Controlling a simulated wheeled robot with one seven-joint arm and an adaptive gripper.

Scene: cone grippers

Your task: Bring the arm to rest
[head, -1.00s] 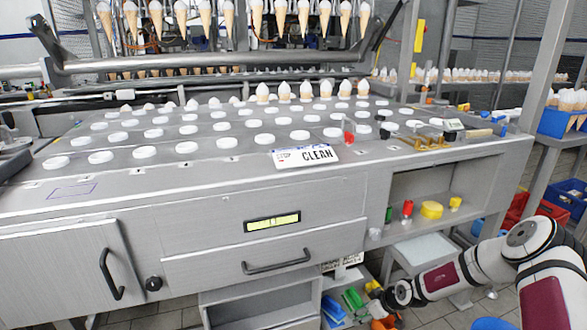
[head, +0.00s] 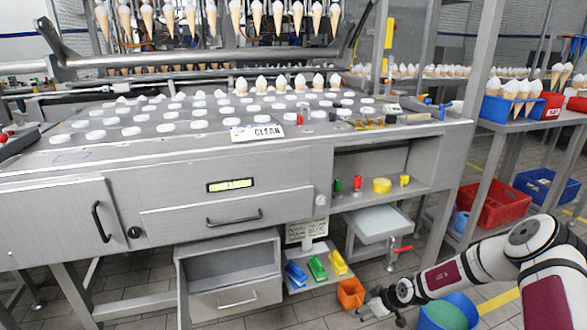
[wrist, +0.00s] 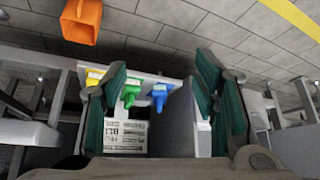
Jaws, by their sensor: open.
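My gripper (head: 374,305) is at the lower right of the head view, low in front of the machine and just below and right of an orange bin (head: 351,293). In the wrist view my gripper (wrist: 165,85) shows its two green-padded fingers wide apart, with nothing between them held. Beyond the fingers are a printed sign (wrist: 121,137) and yellow, green and blue scoop-like items on a low shelf. The arm reaches in from the right edge of the head view, bent at the elbow.
The steel machine (head: 100,170) fills the left and middle. An open lower drawer (head: 222,299) juts out below it. A blue bucket (head: 452,312) is beside my forearm. Red (head: 490,205) and blue crates stand on the right rack. Tiled floor shows between.

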